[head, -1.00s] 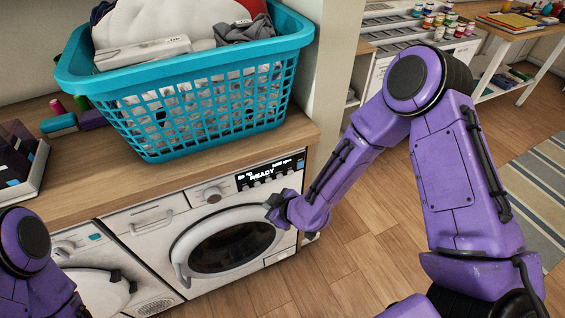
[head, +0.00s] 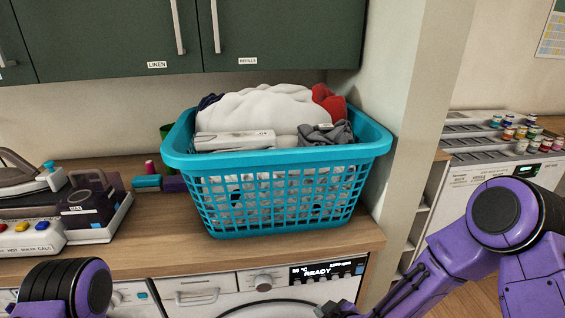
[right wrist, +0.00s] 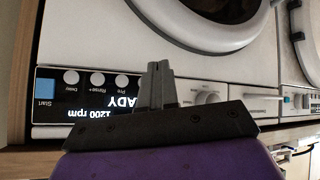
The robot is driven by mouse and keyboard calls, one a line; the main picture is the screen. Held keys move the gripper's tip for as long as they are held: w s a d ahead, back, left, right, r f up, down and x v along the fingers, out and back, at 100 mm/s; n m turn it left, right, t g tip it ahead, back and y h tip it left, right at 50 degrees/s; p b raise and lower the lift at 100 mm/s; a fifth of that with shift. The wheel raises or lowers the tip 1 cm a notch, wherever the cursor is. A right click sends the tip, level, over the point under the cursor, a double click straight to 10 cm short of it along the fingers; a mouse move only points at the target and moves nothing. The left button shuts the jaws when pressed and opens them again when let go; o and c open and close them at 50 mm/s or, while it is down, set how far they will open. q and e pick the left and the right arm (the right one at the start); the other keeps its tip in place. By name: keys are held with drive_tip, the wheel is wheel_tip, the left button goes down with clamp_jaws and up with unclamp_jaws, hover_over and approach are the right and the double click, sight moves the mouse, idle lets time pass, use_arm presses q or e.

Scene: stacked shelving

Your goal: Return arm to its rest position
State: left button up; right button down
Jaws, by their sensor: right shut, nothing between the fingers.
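My right gripper (head: 336,311) shows at the bottom edge of the head view, in front of the washing machine (head: 222,285), partly cut off. In the right wrist view, its fingers (right wrist: 158,84) are together and hold nothing. They are in front of the machine's control panel, between the lit display (right wrist: 85,98) and the knob (right wrist: 208,98). The round door (right wrist: 205,20) is beyond the fingertips. My right arm (head: 470,245) comes in from the right. Only a rounded joint of my left arm (head: 62,290) shows at the lower left; its gripper is out of view.
A teal laundry basket (head: 280,206) with white, red and grey cloth stands on the wooden counter (head: 170,232). An iron-like appliance (head: 90,205) sits at the counter's left. Green cabinets (head: 110,35) hang above. A wall edge (head: 415,130) stands right of the basket.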

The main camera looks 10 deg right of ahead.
drive_tip(key=s+d+f+m+g+h, duration=0.2)
drive_tip(key=s+d+f+m, duration=0.2)
drive_tip(key=s, duration=0.4)
drive_tip(key=s+d+f+m+g+h, duration=0.1)
drive_tip(key=s+d+f+m, duration=0.3)
drive_tip(key=s, duration=0.5)
drive_tip(key=s+d+f+m+g+h, duration=0.2)
drive_tip(key=s+d+f+m+h, duration=0.1)
drive_tip(key=s, duration=0.6)
drive_tip(key=d+f+m, duration=0.1)
drive_tip(key=d+m, duration=0.1)
drive_tip(key=d, duration=0.1)
drive_tip(key=shift+s+d+g, duration=0.2)
drive_tip(key=shift+d+g, duration=0.1)
drive_tip(key=shift+d, duration=0.1)
drive_tip(key=shift+f, duration=0.1)
idle(0.4)
